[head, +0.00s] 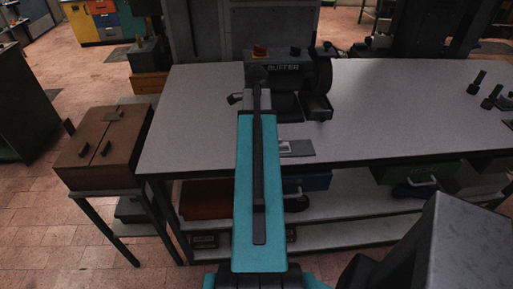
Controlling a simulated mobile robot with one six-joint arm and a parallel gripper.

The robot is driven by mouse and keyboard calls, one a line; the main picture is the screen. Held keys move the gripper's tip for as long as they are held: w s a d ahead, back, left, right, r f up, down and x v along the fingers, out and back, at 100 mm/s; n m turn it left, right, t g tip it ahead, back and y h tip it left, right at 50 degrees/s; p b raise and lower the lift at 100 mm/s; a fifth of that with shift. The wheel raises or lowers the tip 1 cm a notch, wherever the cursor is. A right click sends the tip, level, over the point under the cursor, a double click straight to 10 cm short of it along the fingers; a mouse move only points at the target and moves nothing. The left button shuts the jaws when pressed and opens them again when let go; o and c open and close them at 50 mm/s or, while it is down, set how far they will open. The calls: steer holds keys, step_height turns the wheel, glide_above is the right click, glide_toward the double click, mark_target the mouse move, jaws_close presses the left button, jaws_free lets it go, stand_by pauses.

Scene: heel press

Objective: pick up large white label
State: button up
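A flat grey piece with a small whitish patch (297,148) lies near the front edge of the workbench, just right of my teal arm. It may be the large white label, but it is too small to tell. My arm reaches forward over the bench toward the buffer machine. The far end of the arm, with my gripper (259,80), is dark and small against the machine. Its fingers cannot be made out, nor whether it holds anything.
The grey workbench (400,110) has a black buffer machine (287,68) at its back. Dark small tools (491,97) stand at the right. A brown box (103,145) sits on a side stand at the left. Bins fill the lower shelf. The bench top right of centre is clear.

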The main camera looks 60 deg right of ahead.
steer(key=shift+c, duration=0.4)
jaws_close()
steer(key=shift+r, duration=0.1)
